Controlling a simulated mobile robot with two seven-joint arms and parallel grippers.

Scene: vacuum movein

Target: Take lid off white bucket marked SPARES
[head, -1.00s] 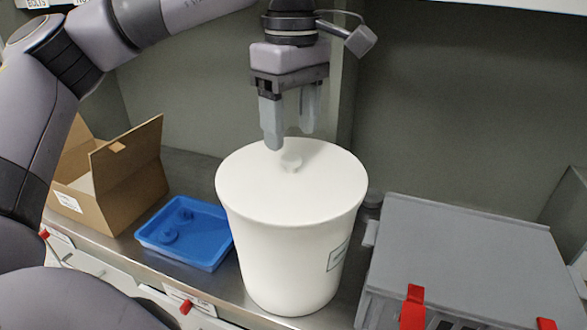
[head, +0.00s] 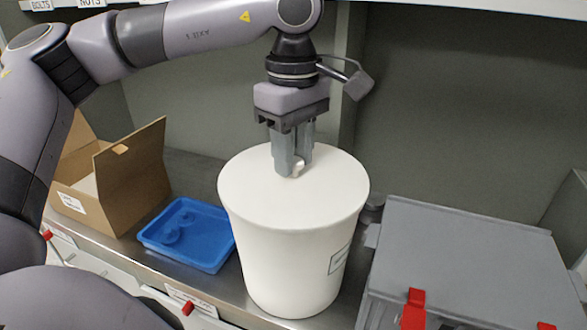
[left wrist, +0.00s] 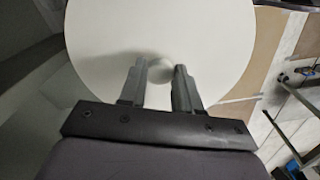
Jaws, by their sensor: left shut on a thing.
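The white bucket (head: 290,262) stands upright on the metal shelf, with a label on its right side too small to read. Its flat white lid (head: 260,201) sits on top and fills most of the left wrist view (left wrist: 110,35). My left gripper (head: 296,172) points straight down at the lid's middle. Its fingers are shut on the small white knob (head: 299,170) of the lid. The knob shows between the fingers in the left wrist view (left wrist: 160,70). My right gripper is not in view.
A blue tray (head: 215,254) and an open cardboard box (head: 135,190) are left of the bucket. A grey case (head: 470,255) with red latches is close on the right. The metal shelf (head: 238,284) has little bare room. A wall stands behind.

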